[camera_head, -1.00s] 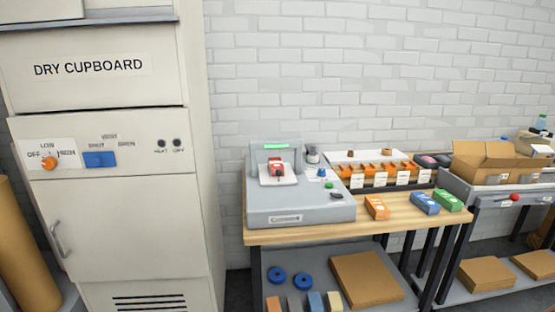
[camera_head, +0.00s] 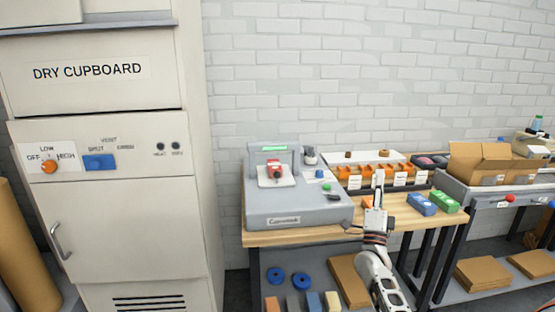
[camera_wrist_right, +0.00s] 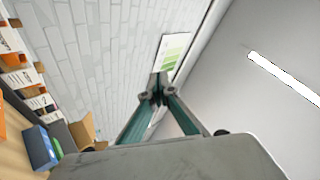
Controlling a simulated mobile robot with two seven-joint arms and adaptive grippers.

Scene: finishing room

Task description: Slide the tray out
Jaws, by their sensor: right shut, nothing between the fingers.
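A white plate (camera_head: 290,182), possibly the tray, lies in the grey benchtop machine (camera_head: 262,205) and carries a small red part (camera_head: 276,170). The machine stands on a wooden-topped bench, with a green strip lit above the plate. My right gripper (camera_head: 377,186) points upward in front of the bench, to the right of the machine and clear of it. In the right wrist view its fingers (camera_wrist_right: 157,92) meet at the tips, with nothing between them. My left gripper is out of view.
Blue (camera_head: 421,204) and green (camera_head: 444,201) boxes lie right of my gripper. Orange bins (camera_head: 365,181) stand behind it. The dry cupboard (camera_head: 115,225) is shut at the left. An open cardboard carton (camera_head: 480,164) stands at the right. Blue rings and cardboard lie below the bench top.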

